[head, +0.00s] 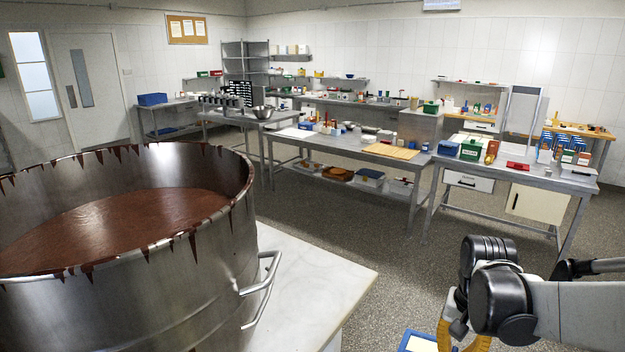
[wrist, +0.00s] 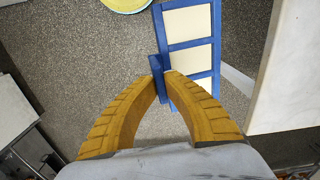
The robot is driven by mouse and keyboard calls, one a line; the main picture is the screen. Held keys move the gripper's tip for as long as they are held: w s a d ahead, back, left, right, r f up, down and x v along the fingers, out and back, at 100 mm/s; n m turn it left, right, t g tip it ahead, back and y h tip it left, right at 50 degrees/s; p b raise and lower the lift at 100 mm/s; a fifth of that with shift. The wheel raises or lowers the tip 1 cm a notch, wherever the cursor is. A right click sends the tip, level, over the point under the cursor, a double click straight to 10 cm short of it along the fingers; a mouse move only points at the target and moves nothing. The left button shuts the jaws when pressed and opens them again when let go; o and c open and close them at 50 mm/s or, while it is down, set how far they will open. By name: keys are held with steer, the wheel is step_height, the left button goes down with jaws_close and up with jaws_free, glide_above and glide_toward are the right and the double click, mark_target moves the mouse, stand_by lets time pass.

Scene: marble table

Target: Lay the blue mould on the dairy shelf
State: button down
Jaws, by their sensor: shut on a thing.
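My gripper (wrist: 161,84) is shut on the blue mould (wrist: 188,45), its yellow fingers meeting at one edge of it. The mould is a blue frame with several cream panels, and it hangs over the speckled floor. I cannot tell which of the shelves in view is the dairy shelf.
A large steel pot (head: 215,285) of brown liquid stands on the white marble table (head: 335,285), whose edge (wrist: 295,85) is right of the mould in the wrist view. A yellow round thing (wrist: 125,4) is at the top. Cluttered steel benches (head: 345,148) stand beyond open floor.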

steer(key=shift+n, duration=0.7)
steer(key=w+a+f, duration=0.1)
steer(key=w+a+f+b, duration=0.1)
steer(key=f, duration=0.1)
steer(key=shift+w+f, duration=0.15)
steer(key=shift+w, duration=0.1)
steer(key=w+a+f+n+b, duration=0.3)
steer(key=a+f+n+b, duration=0.1)
steer(key=a+f, duration=0.3)
step_height(320, 180, down, 3)
steer(key=shift+w+a+r+n, duration=0.1)
steer(key=shift+w+a+n, duration=0.05)
steer(key=shift+n, duration=0.35)
